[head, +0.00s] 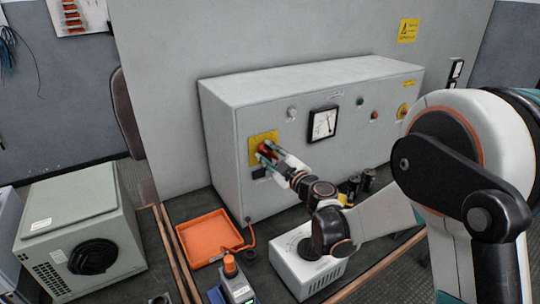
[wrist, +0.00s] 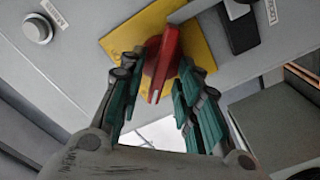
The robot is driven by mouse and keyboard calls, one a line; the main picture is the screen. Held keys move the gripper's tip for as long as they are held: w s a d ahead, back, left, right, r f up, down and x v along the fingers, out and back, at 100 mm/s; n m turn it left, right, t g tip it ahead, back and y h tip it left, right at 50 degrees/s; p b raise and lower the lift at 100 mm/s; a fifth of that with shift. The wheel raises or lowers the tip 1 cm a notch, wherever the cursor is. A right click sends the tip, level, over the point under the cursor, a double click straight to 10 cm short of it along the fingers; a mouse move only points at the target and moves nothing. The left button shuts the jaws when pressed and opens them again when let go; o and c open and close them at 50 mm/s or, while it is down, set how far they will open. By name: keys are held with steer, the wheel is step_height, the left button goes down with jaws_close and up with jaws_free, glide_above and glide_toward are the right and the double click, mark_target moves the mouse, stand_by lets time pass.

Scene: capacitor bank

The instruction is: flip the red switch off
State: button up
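The red switch (wrist: 163,60) is a rotary handle on a yellow plate (wrist: 118,42) on the front of the grey cabinet. In the head view the red switch (head: 265,148) is partly hidden by my fingers. My gripper (wrist: 163,68) is open, with one green-padded finger on each side of the red handle. The left fingertip is close to the handle; I cannot tell if it touches. A small gap shows between the handle and the right finger. The handle sits tilted in the wrist view, its white-marked end towards my gripper.
The grey cabinet (head: 222,150) carries a meter (head: 323,123) and several buttons. An orange tray (head: 207,240), a white box (head: 305,266) and small dark cylinders (head: 367,180) stand on the bench below my arm. A black part (wrist: 238,28) is right of the switch in the wrist view.

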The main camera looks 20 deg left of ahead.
steer(key=v, duration=1.2)
steer(key=w+d+r+m+t+h, duration=0.25)
steer(key=d+r+m+h, duration=0.2)
steer(key=d, duration=0.35)
steer(key=w+d+r+m+t+h, duration=0.1)
steer(key=d+r+m+t+h, duration=0.25)
steer(key=d+r, duration=0.35)
steer(key=s+d+m+g+h, duration=0.1)
steer(key=s+d+m+h, duration=0.15)
steer(key=d, duration=0.45)
steer(key=s+d+m+h, duration=0.2)
steer(key=d+m+h, duration=0.15)
steer(key=d, duration=0.25)
steer(key=s+d+f+m+g+h, duration=0.25)
steer(key=s+d+m+g, duration=0.2)
steer(key=s+d, duration=0.4)
steer(key=s+a+f+g+y, duration=0.1)
steer(key=s+f, duration=0.3)
steer(key=s, duration=0.4)
steer(key=s+a+f+g+y, duration=0.1)
steer(key=s+f+g, duration=0.2)
steer(key=s, duration=0.5)
steer(key=shift+s+f+g+y, duration=0.3)
steer(key=shift+f+g+y, duration=0.1)
steer(key=shift+g, duration=0.15)
